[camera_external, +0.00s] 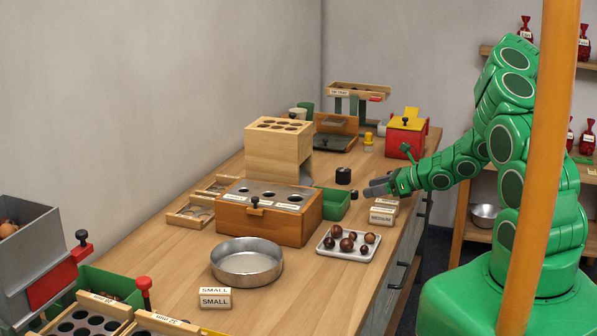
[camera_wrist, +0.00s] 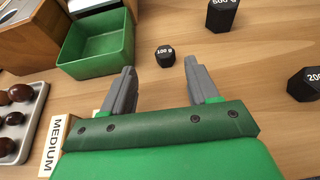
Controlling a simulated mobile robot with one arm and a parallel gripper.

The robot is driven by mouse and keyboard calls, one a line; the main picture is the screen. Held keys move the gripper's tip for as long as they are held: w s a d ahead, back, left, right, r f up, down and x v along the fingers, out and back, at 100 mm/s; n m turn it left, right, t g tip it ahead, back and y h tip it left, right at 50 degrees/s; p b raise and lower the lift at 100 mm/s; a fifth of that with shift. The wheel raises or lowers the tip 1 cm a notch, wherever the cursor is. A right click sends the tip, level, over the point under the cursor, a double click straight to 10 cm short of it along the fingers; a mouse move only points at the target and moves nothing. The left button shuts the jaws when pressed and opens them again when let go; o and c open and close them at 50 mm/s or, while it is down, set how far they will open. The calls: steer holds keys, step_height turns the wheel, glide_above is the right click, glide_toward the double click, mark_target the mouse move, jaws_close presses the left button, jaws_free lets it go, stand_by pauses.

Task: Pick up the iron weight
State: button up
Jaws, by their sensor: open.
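Several black iron weights stand on the wooden bench. The small one, marked 100 g (camera_wrist: 165,56), stands just beyond and between my fingertips in the wrist view, apart from them. It also shows as a small dark piece (camera_external: 354,195) left of my gripper in the external view. A larger weight marked 500 (camera_wrist: 221,15) stands farther off. Another marked 200 (camera_wrist: 305,84) is at the right edge of the wrist view. The external view shows a larger black weight (camera_external: 343,176) behind the small one. My gripper (camera_wrist: 160,72) is open and empty; it also shows low over the bench (camera_external: 370,188).
A green bin (camera_wrist: 97,44) stands left of the small weight. A metal tray of chestnuts (camera_external: 349,246) and MEDIUM blocks (camera_external: 382,217) are near the front edge. A wooden box with holes (camera_external: 265,211) stands left, with a round pan (camera_external: 247,262) before it.

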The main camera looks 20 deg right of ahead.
mark_target(356, 192)
steer(key=shift+w+d+x, duration=0.1)
steer(key=shift+x, duration=1.35)
steer(key=shift+w+d+x, duration=0.1)
steer(key=shift+d+x, duration=0.05)
steer(key=shift+x, duration=1.25)
jaws_close()
steer(key=shift+r, duration=0.8)
steer(key=s+r, duration=1.1)
steer(key=s, duration=0.3)
steer(key=shift+a+r, duration=0.15)
steer(key=shift+a, duration=0.25)
